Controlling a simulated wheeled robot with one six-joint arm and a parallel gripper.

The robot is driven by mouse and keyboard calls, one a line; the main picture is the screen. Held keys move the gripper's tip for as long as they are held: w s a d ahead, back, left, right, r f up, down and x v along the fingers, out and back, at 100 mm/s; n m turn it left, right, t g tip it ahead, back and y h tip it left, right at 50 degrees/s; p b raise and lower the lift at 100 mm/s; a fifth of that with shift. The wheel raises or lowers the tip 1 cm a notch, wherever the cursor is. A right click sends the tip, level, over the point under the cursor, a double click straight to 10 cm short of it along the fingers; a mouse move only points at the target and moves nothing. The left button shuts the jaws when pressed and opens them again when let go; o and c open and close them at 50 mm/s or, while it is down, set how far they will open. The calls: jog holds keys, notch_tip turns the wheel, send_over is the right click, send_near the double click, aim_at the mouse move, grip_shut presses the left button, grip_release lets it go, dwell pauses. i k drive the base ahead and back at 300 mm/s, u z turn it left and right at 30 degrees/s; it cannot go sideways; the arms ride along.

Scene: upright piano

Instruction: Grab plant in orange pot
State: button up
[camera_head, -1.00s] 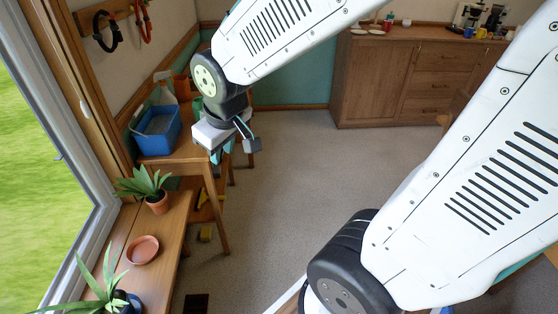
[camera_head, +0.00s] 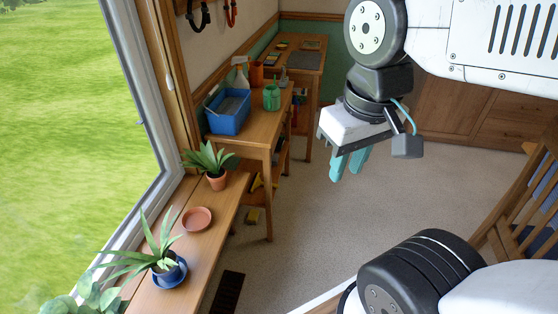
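The plant in the orange pot (camera_head: 216,182) stands upright on the wooden window sill shelf, near its far end. It has long green pointed leaves and a small terracotta-orange pot. My gripper (camera_head: 349,164) hangs in the air to the right of the plant, over the floor, with its teal fingers pointing down. The two fingers show a small gap between them and nothing is held. The gripper is well apart from the plant.
An empty terracotta saucer (camera_head: 197,220) and a plant in a blue pot (camera_head: 168,271) stand nearer on the sill (camera_head: 203,267). Behind is a wooden table with a blue tub (camera_head: 228,112), a green watering can (camera_head: 271,97) and a spray bottle. A wooden chair (camera_head: 522,205) stands right. Open floor lies between.

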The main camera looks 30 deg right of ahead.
aim_at(216, 173)
jog(key=z, duration=0.1)
jog(key=k, duration=1)
jog(key=u, duration=0.7)
jog(key=i, duration=1.3)
jog(key=z, duration=0.65)
